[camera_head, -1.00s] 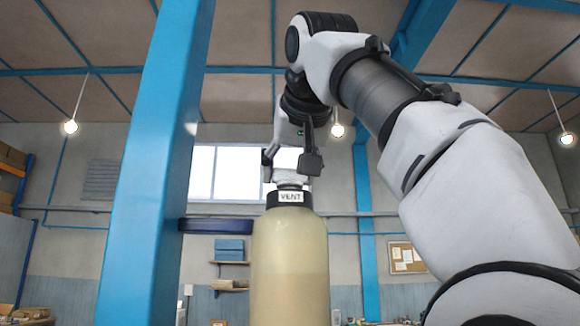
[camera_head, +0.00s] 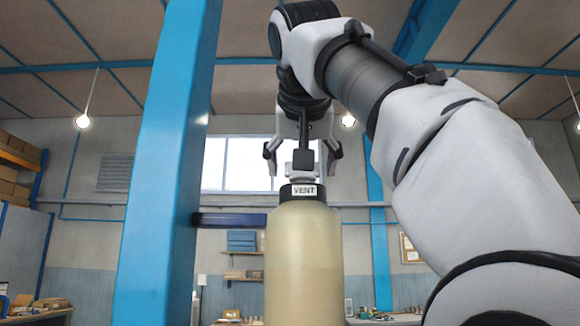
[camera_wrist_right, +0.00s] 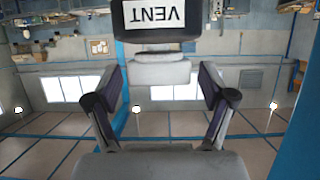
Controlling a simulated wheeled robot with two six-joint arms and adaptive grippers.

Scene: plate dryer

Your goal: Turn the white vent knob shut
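The white vent knob (camera_head: 302,176) sits on the black cap (camera_head: 303,191) labelled VENT, on top of a cream cylinder (camera_head: 303,265). My right gripper (camera_head: 302,171) is over the cap with its fingers spread, one on each side of the knob. A dark part of my own wrist hides some of the knob in the head view. In the right wrist view, the knob (camera_wrist_right: 160,70) lies between the two fingertips of the open gripper (camera_wrist_right: 162,79), with a gap on each side. The VENT label is upside down there. My left gripper is out of view.
A thick blue post (camera_head: 165,170) stands left of the cylinder. A dark blue horizontal bar (camera_head: 232,220) runs from it towards the cylinder. Shelves (camera_head: 242,275) and a window lie far behind. My right arm fills the right side of the head view.

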